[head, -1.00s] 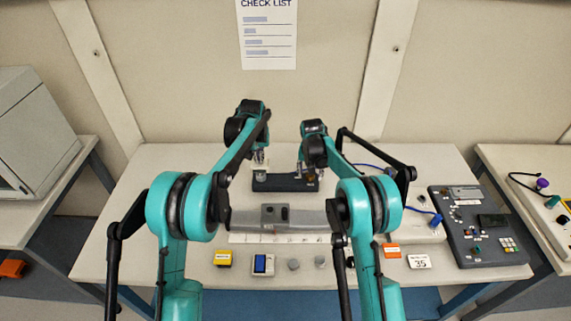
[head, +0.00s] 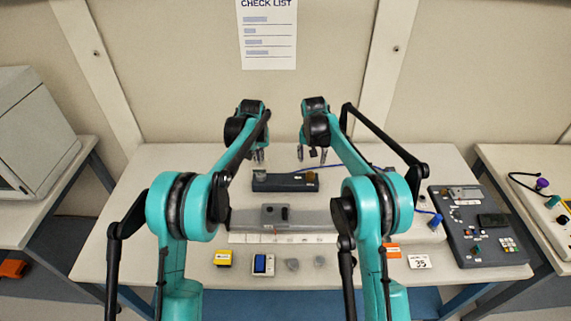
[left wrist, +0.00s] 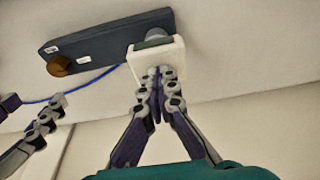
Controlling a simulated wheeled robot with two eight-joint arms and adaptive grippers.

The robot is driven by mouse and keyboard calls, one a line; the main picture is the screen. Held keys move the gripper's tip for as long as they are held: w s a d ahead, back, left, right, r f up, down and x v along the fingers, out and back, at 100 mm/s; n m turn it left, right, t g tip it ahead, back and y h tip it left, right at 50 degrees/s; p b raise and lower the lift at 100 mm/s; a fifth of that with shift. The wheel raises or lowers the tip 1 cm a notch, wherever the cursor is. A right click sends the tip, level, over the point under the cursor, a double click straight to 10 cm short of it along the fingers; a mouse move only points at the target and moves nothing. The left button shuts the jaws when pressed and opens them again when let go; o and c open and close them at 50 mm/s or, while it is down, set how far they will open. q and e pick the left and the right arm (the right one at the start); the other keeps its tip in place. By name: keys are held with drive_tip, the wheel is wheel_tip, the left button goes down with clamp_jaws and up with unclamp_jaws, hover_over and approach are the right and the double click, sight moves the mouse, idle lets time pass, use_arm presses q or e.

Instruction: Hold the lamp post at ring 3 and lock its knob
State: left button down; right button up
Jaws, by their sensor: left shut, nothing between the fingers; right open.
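A dark base block (head: 285,183) lies on the table below both grippers. A brass-coloured knob (head: 311,177) stands at its right end; the knob also shows in the left wrist view (left wrist: 60,66). At the other end is a pale square block (left wrist: 170,57) with a grey round part (left wrist: 156,35), perhaps the lamp post. Ring marks are too small to tell. My left gripper (head: 258,156) is shut and empty, its tips (left wrist: 156,73) at the pale block's edge; contact is unclear. My right gripper (head: 312,155) is open and empty, beyond the knob and apart from it.
A grey rail-like fixture (head: 310,217) lies in front of the base. A yellow block (head: 222,258), a blue-topped switch (head: 263,264) and small grey knobs stand near the front edge. A blue cable (head: 345,165) runs behind the base. A control panel (head: 478,225) is at the right.

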drive_tip(key=shift+r, duration=0.1)
use_arm(q)
drive_tip(key=shift+w+r+v, duration=0.1)
drive_tip(key=shift+w+v, duration=0.15)
drive_tip(key=shift+v, duration=0.9)
drive_tip(key=shift+w+r+v, duration=0.1)
drive_tip(key=shift+w+v, duration=0.2)
drive_tip(key=shift+v, duration=0.8)
drive_tip(key=shift+w+v, duration=0.25)
drive_tip(key=shift+v, duration=0.9)
